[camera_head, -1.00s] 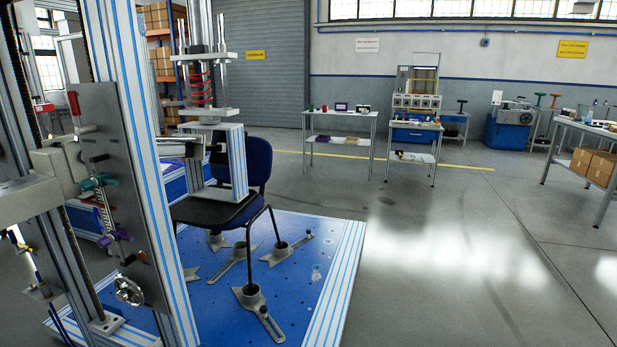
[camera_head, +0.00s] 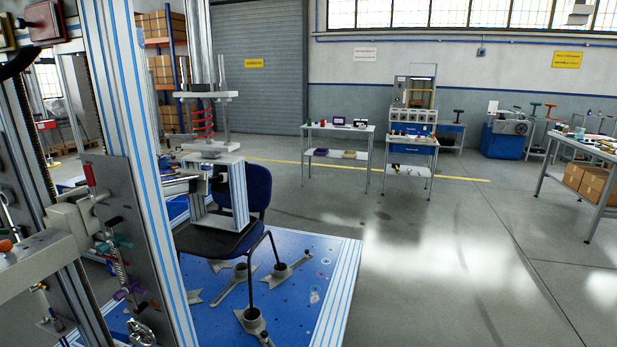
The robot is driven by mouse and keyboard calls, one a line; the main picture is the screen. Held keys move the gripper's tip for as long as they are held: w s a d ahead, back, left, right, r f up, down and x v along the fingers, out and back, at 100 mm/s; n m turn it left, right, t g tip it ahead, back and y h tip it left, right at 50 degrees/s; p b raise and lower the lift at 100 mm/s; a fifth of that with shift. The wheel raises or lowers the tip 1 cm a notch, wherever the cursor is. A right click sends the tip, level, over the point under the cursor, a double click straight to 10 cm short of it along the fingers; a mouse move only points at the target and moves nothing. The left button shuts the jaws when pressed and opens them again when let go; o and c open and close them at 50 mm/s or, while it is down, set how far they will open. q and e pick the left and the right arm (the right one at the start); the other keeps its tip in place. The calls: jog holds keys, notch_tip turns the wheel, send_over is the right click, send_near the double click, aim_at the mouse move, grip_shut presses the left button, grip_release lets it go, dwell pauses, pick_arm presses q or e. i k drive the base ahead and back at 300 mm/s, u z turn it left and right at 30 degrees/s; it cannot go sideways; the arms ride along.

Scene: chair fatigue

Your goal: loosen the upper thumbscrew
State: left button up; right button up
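The test rig's grey upright plate (camera_head: 140,225) stands at the left. It carries a red-tipped lever (camera_head: 90,174), a teal knob (camera_head: 119,241) and below it a purple knob (camera_head: 130,289), with a spring-like rod (camera_head: 121,272) between them. The teal and purple knobs look like the upper and lower thumbscrews, but they are too small to be sure. A chrome handwheel (camera_head: 141,332) is at the bottom of the plate, partly cut off by the frame. Neither of my grippers is in view, and nothing of mine touches the knobs.
A horizontal grey beam (camera_head: 35,262) and rig posts (camera_head: 128,110) crowd the left. A dark blue chair (camera_head: 257,188) stands on the blue platform (camera_head: 300,270) under a press with a red spring (camera_head: 203,122). Open floor (camera_head: 420,260) lies to the right, with workbenches (camera_head: 338,132) behind.

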aim_at(104, 248)
jog(key=u, duration=1.25)
